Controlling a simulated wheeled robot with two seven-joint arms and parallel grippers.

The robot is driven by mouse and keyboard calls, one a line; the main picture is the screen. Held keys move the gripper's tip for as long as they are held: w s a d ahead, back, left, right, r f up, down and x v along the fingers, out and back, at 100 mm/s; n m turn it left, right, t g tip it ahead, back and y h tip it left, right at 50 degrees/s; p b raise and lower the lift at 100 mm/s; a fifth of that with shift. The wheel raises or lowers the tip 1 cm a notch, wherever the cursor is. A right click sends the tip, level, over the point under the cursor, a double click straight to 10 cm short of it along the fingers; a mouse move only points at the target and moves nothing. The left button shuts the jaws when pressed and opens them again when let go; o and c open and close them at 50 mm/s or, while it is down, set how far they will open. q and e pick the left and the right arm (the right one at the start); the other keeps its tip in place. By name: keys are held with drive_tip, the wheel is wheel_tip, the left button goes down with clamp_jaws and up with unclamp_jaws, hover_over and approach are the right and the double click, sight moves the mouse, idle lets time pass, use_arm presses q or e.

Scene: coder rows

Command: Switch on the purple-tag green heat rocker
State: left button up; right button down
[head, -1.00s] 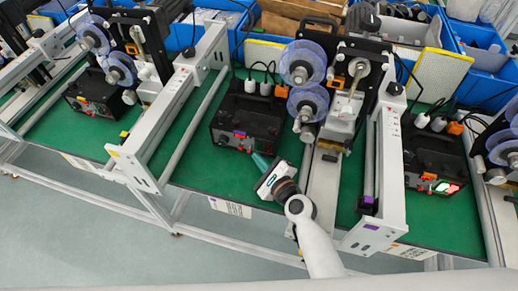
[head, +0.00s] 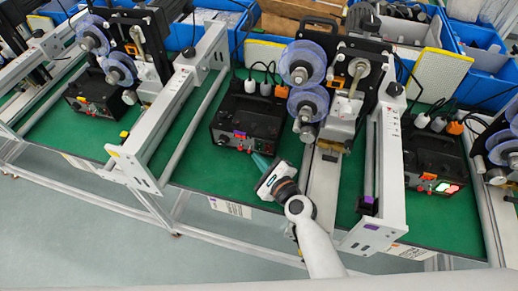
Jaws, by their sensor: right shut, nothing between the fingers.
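A black control box (head: 247,122) stands on the green bench mat in the middle, with a small purple tag (head: 240,134) on its front. A row of small controls runs below the tag. They are too small to tell which one is the green rocker or which way it is tilted. My right gripper (head: 262,163) is shut and empty, its tips pointing at the lower right of this box's front. I cannot tell whether the tips touch it. My left gripper is not in view.
A similar box (head: 436,164) at the right shows bright red and green switches. Another black box (head: 92,98) stands at the left. Grey frame rails (head: 170,115) and a machine with blue spools (head: 307,103) flank the middle box. Bare green mat (head: 205,165) lies in front of it.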

drive_tip(key=shift+w, duration=0.1)
idle(0.7)
drive_tip(key=shift+w+d, duration=0.1)
drive_tip(key=shift+w, duration=0.25)
drive_tip(key=shift+w+d+f, duration=0.1)
drive_tip(key=shift+w+d, duration=0.05)
drive_tip(key=shift+w, duration=0.15)
idle(0.7)
drive_tip(key=shift+s, duration=0.15)
drive_tip(key=shift+s+a, duration=0.25)
drive_tip(key=shift+s, duration=0.35)
drive_tip(key=shift+s+a+p, duration=0.1)
drive_tip(key=shift+s+p, duration=0.1)
drive_tip(key=shift+p, duration=0.1)
drive_tip(key=shift+s+a+r+p, duration=0.15)
drive_tip(key=shift+s+a+p, duration=0.1)
drive_tip(key=shift+s, duration=0.45)
drive_tip(key=shift+s+a+r+p, duration=0.1)
drive_tip(key=shift+s+a+r, duration=0.1)
drive_tip(key=shift+s, duration=0.55)
drive_tip(key=shift+s+a+r+p, duration=0.15)
drive_tip(key=shift+s+a+p, duration=0.1)
drive_tip(key=shift+s, duration=0.45)
